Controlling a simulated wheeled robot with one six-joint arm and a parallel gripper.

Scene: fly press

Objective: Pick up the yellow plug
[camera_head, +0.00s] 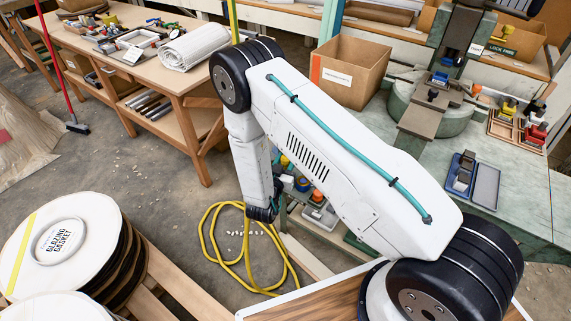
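A yellow piece (507,109), probably the yellow plug, sits in a compartment of a wooden tray (503,133) on the green bench at the right. It looks upright, with a dark part beside it; its details are too small to tell. My arm reaches from the lower right up to its elbow, then down to a black wrist joint (262,213) left of the bench, far from the tray. I cannot make out the gripper's fingers past the wrist, so whether they hold anything is hidden.
The tray also holds red pieces (537,133) and black pieces. A green press (440,105) stands left of it, near a cardboard box (350,70). A blue-grey open case (472,180) lies in front. A yellow hose (225,265) coils on the floor.

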